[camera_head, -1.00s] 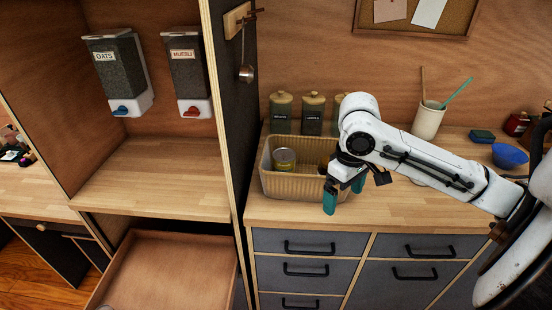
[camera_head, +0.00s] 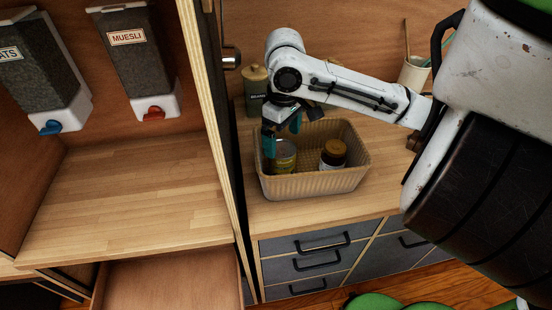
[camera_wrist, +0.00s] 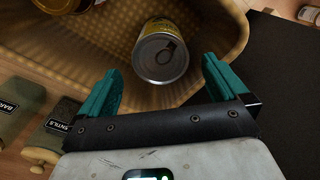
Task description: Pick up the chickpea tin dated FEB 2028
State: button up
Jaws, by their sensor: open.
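A tin (camera_head: 284,156) with a silver lid and a yellow-green label stands at the left end of a tan ribbed basket (camera_head: 318,184) on the counter. In the wrist view the tin (camera_wrist: 161,55) shows its pull-ring lid and a strip of yellow label. No date can be read. My gripper (camera_head: 281,140) is over the basket's left end, close to the tin. In the wrist view my gripper (camera_wrist: 160,80) is open, its teal fingers apart on either side of the tin's near edge, with nothing held.
A brown-lidded jar (camera_head: 333,153) stands in the basket right of the tin. A green canister (camera_head: 256,90) stands behind the basket. A tall partition edge (camera_head: 225,130) rises close on the left. An open drawer (camera_head: 170,280) is below left.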

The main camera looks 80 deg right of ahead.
aim_at(282, 148)
notch_tip(282, 148, down, 3)
jog(key=shift+f, duration=0.15)
jog(key=shift+a+f+b, duration=0.1)
jog(key=shift+f+b, duration=0.55)
jog(key=shift+f, duration=2)
jog(key=c, duration=1.3)
jog(key=shift+r, duration=0.1)
jog(key=shift+c, duration=0.2)
